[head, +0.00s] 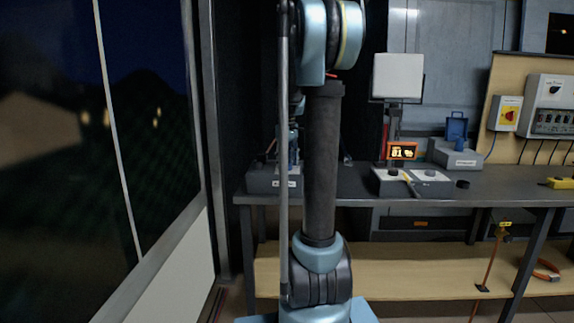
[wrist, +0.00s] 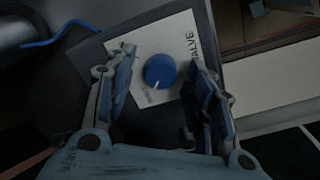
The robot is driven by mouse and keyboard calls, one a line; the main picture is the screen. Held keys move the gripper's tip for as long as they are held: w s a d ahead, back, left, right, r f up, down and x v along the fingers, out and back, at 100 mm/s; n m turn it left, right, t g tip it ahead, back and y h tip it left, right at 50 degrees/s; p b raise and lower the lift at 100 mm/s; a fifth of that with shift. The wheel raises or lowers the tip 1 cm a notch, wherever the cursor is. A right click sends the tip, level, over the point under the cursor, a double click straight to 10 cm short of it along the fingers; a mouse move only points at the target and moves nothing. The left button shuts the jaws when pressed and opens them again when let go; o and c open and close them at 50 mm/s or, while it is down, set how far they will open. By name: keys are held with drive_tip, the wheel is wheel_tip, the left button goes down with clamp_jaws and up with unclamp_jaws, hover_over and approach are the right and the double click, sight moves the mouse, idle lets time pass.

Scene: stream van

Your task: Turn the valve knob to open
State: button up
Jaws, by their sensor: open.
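The valve knob (wrist: 160,71) is a round blue dial with a white mark on its lower side in the wrist view. It sits on a white plate (wrist: 182,38) lettered "VALVE", with smaller print too blurred to read. My gripper (wrist: 161,60) is open, with one finger on each side of the knob. I see a gap on both sides, and I cannot tell how high the fingertips are above the plate. In the head view a grey box (head: 266,180) stands at the bench's left end, partly hidden by my arm; the knob is not visible there.
The dark workbench (head: 345,183) runs to the right. On it are a grey control box (head: 433,190), an orange display reading 81 % (head: 403,151) and a blue-topped box (head: 456,158). A blue cable (wrist: 62,33) lies near the plate. A dark window wall is at left.

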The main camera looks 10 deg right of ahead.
drive_tip(key=shift+f, duration=0.25)
drive_tip(key=c, duration=1.1)
